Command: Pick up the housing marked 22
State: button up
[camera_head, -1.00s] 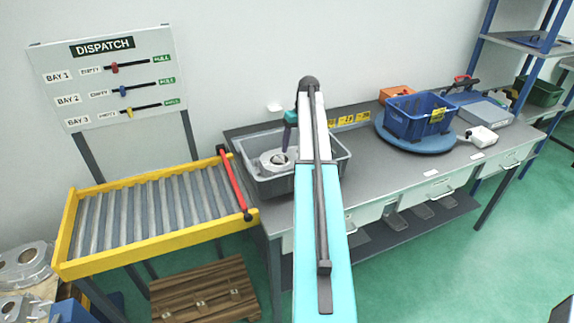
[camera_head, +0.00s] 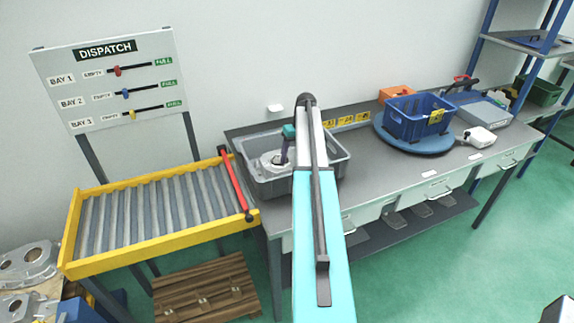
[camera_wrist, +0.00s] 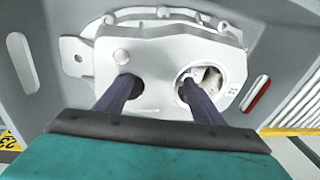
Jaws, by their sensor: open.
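A pale metal housing (camera_head: 270,163) lies in a grey crate (camera_head: 258,189) at the left end of the bench. In the wrist view the housing (camera_wrist: 160,62) fills the middle, with a round bore at its right and a smaller hole at its left. I cannot read a 22 on it. My gripper (camera_wrist: 158,86) is open over the housing. Its left finger overlaps the small hole and its right finger overlaps the bore. I cannot tell how far the tips reach in. In the head view my gripper (camera_head: 284,158) points down into the crate.
The crate walls stand close around the housing. A yellow roller conveyor (camera_head: 160,237) with a red bar (camera_head: 235,184) stands to the left. A blue basket (camera_head: 418,117) sits on a round blue turntable (camera_head: 400,143) at the right.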

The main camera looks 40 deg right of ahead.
dwell(0.4)
grip_shut()
jog(key=shift+w+r, duration=0.1)
